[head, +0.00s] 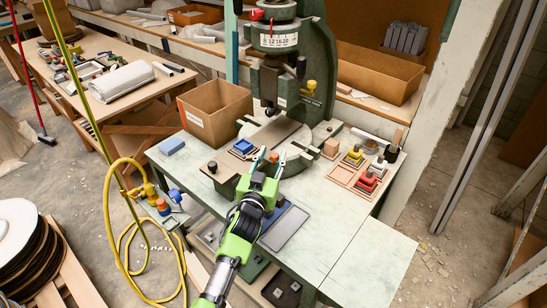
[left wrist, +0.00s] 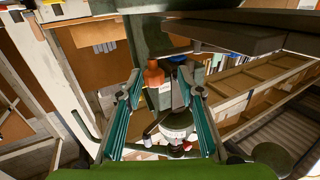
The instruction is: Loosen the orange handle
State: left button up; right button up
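In the left wrist view, an orange piece (left wrist: 154,75), which looks like the same handle, shows beyond and between my fingers. My left gripper (head: 269,156) is over the front of the bench, in front of the press and below the handle. Its two teal fingers stand apart, also in the left wrist view (left wrist: 164,100), with nothing between them. The gripper does not touch the handle. My right gripper is not in view.
The press carries a numbered dial (head: 277,40) above its ram. A cardboard box (head: 215,112) stands left of the press. Small colored blocks and wooden trays (head: 352,178) lie at right. A yellow hose (head: 108,215) loops at left. The bench's front right (head: 370,260) is clear.

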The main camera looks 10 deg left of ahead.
pick_arm(q)
jog(key=shift+s+d, duration=0.1)
jog(key=shift+s, duration=0.1)
jog(key=s+a, duration=0.1)
jog(key=s, duration=1)
jog(key=shift+s, duration=0.25)
